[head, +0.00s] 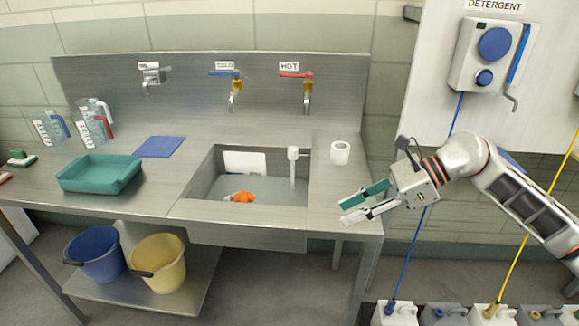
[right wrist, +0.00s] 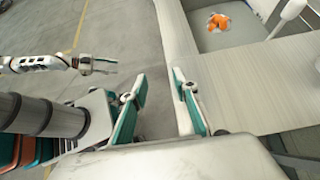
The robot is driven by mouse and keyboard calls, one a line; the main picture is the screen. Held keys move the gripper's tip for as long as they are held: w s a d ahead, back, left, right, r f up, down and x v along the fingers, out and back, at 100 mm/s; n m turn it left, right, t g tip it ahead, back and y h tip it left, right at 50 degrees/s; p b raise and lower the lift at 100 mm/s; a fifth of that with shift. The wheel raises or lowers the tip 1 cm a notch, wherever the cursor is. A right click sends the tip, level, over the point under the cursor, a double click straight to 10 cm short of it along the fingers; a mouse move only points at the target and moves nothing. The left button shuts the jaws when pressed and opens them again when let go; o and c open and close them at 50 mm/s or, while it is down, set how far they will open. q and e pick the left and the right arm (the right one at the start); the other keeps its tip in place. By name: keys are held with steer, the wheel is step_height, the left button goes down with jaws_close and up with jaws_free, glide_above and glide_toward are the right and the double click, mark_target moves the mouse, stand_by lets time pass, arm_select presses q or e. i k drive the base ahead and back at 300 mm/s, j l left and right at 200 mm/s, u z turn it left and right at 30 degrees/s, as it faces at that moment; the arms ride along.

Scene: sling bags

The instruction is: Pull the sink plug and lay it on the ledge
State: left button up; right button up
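The sink (head: 215,185) is sunk into the steel counter. A white upright pipe with a wider knob on top (head: 292,170), which looks like the sink plug, stands at the basin's right side. Its knob also shows at the top right of the right wrist view (right wrist: 292,10). The foot of the pipe is hard to make out. My right gripper (head: 354,209) is open and empty over the counter's front right corner, right of the sink and apart from the plug. My left gripper (right wrist: 100,66) shows small in the right wrist view and looks open and empty.
An orange object (head: 240,197) lies in the sink. A white ring-shaped piece (head: 340,153) stands on the ledge right of it. A teal tray (head: 98,174), a blue cloth (head: 159,147) and jugs (head: 92,122) are on the left. The front right counter is bare.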

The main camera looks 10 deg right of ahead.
mark_target(343, 194)
steer(key=i, duration=1.15)
